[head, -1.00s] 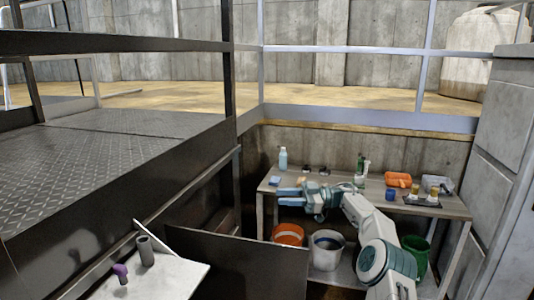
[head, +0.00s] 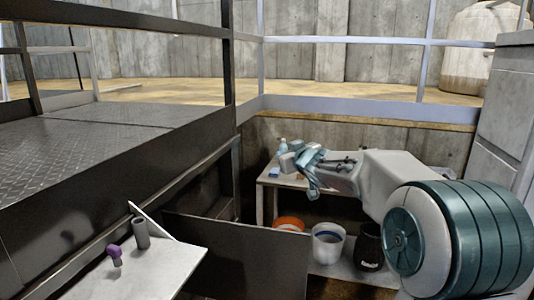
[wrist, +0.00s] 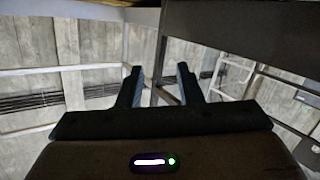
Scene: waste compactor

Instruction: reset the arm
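My gripper (head: 290,153) shows in the head view in front of the back wall, over the left part of the workbench (head: 262,181) in the picture, pointing left. My arm reaches in from the right and is raised and bent. In the wrist view the two fingers of my gripper (wrist: 159,76) stand apart with nothing between them, so it is open and empty. My arm hides the middle and right of the workbench.
An orange bucket (head: 289,224), a white bucket (head: 327,243) and a black container (head: 369,245) stand below. A dark panel (head: 235,250) and railings are on the left.

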